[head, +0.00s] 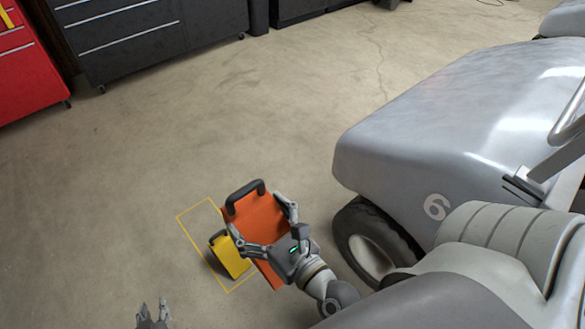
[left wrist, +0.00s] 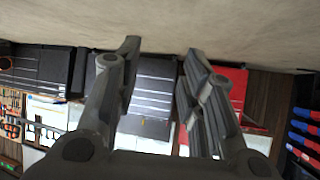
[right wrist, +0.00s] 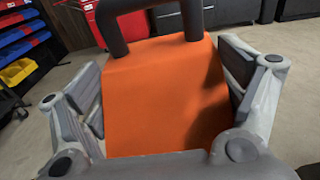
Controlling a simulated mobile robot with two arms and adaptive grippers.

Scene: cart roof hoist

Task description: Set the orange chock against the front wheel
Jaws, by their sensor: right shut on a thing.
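The orange chock (head: 259,222), a wedge with a black handle, is held between the fingers of my right gripper (head: 268,230). In the right wrist view the orange chock (right wrist: 165,95) fills the space between the fingers of the right gripper (right wrist: 165,100). In the head view it overlaps the yellow floor outline, left of the cart's front wheel (head: 372,245), with a gap between them. I cannot tell its height above the floor. My left gripper (head: 152,315) is low at the bottom edge; the left wrist view shows its fingers (left wrist: 160,75) apart and empty.
A yellow chock (head: 232,258) with a black handle stands inside the yellow floor outline (head: 197,212), beside the orange one. The grey cart (head: 440,135) marked 6 fills the right side. Dark drawer cabinets (head: 150,35) and a red one (head: 28,75) stand behind. The middle floor is clear.

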